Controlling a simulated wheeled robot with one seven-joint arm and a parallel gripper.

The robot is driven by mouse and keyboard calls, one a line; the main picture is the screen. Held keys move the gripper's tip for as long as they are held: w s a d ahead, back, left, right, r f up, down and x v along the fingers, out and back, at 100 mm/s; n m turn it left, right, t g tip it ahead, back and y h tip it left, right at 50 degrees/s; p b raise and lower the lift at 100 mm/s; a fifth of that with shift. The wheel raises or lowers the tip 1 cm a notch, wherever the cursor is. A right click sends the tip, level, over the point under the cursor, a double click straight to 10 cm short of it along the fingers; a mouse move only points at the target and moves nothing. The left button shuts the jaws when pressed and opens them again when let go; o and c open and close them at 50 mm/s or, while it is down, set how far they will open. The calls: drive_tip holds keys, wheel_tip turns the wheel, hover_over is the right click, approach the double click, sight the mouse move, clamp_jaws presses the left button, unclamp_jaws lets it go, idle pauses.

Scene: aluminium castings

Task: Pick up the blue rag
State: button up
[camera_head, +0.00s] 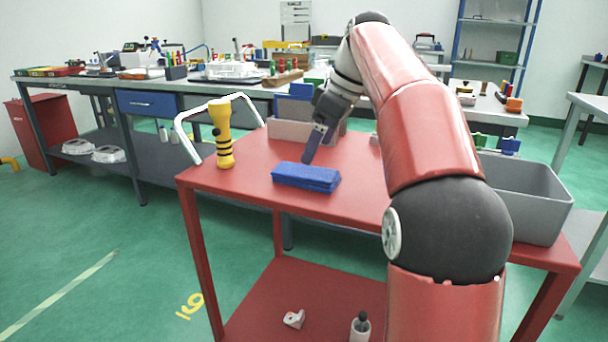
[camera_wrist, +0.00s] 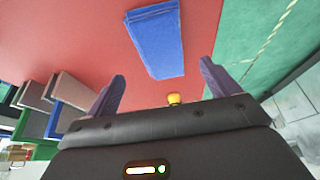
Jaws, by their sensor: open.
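The blue rag (camera_head: 306,177) lies folded into a flat block on the red table top, near its front left edge in the head view. In the wrist view the rag (camera_wrist: 156,40) lies ahead of my fingertips, roughly centred between them. My gripper (camera_head: 310,158) is above the table, just behind the rag in the head view. In the wrist view my gripper (camera_wrist: 163,86) shows two fingers spread wide apart with nothing between them. The rag is apart from both fingers.
A yellow flashlight (camera_head: 223,135) stands upright left of the rag. A grey bin (camera_head: 525,200) stands at the table's right end. Another bin (camera_head: 287,131) stands at the back. The red table top (camera_head: 250,160) is clear around the rag.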

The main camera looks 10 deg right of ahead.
sight(306, 171)
drive_tip(key=x, duration=0.2)
drive_tip(key=b+x, duration=0.1)
drive_tip(key=x, duration=0.3)
drive_tip(key=shift+s+a+f+b, duration=0.1)
drive_tip(key=shift+s+f+b, duration=0.1)
drive_tip(key=shift+b, duration=0.1)
drive_tip(key=shift+c, duration=0.2)
drive_tip(key=c, duration=1)
wheel_tip(306, 171, up, 10)
drive_tip(key=p, duration=0.4)
